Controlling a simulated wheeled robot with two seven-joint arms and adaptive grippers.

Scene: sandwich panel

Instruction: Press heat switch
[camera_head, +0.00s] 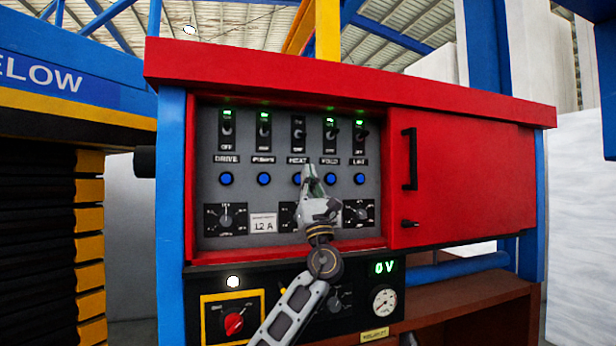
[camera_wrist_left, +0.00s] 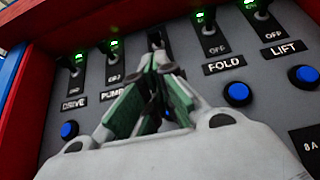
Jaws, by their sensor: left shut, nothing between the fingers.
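The heat switch (camera_head: 298,128) is the middle toggle in the panel's top row, above the HEAT label (camera_head: 297,160). No green light shows at its top, unlike its neighbours. My left gripper (camera_head: 310,172) is shut and empty, its tips in front of the panel just below the HEAT label. It partly covers the blue button (camera_head: 297,179) under that label. In the left wrist view the shut fingers (camera_wrist_left: 160,72) point up at the heat switch (camera_wrist_left: 156,40), whose lower part and label they hide. Contact cannot be told. My right gripper is not in view.
The drive (camera_head: 226,130), pumps (camera_head: 263,131), fold (camera_head: 330,133) and lift (camera_head: 361,136) switches flank it with green lights lit. Blue buttons and knobs sit below. A red overhang (camera_head: 340,80) projects above the panel. A closed red door (camera_head: 460,180) is at right.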

